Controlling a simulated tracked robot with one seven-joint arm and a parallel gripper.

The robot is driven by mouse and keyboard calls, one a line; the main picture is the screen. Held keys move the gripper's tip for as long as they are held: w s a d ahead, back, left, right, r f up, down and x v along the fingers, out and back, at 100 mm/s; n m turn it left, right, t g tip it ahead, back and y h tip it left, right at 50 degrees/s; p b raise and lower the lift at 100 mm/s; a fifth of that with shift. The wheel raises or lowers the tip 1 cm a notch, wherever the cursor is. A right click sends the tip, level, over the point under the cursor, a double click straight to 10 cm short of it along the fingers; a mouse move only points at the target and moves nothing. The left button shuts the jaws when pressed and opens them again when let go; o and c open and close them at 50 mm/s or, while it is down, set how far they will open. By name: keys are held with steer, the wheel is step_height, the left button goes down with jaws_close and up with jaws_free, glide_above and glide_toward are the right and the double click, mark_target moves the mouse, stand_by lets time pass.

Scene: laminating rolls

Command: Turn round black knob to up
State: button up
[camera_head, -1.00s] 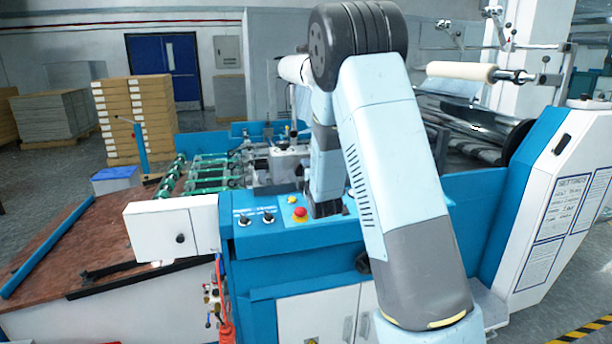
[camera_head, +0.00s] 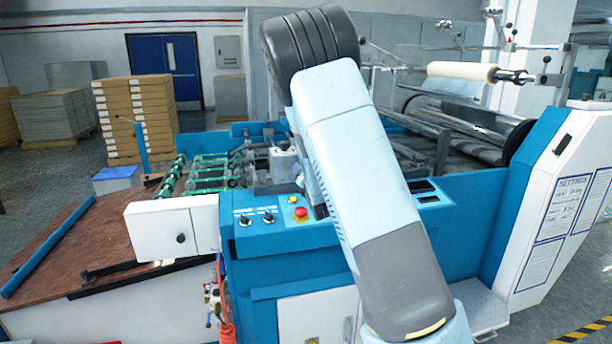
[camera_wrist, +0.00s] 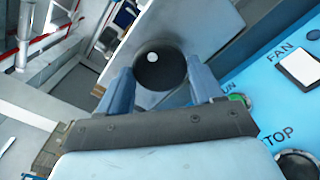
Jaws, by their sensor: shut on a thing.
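A round black knob (camera_wrist: 165,74) with a white dot near its middle shows in the wrist view, in front of a pale grey plate. My gripper (camera_wrist: 158,70) has its two blue fingers on either side of the knob and is shut on it. The dot sits a little above and left of the knob's centre in this view. In the head view my gripper and this knob are hidden behind my arm.
A blue panel (camera_wrist: 250,83) with FAN and STOP labels lies close on the right in the wrist view. In the head view the control panel has two black selector knobs (camera_head: 245,220) and a red button (camera_head: 301,213). A white box (camera_head: 150,230) stands left of it.

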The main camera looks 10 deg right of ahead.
steer(key=shift+f+n, duration=0.15)
steer(key=shift+n, duration=2.15)
steer(key=o, duration=1)
steer(key=shift+o, duration=0.2)
steer(key=s, duration=1.3)
steer(key=shift+s, duration=0.35)
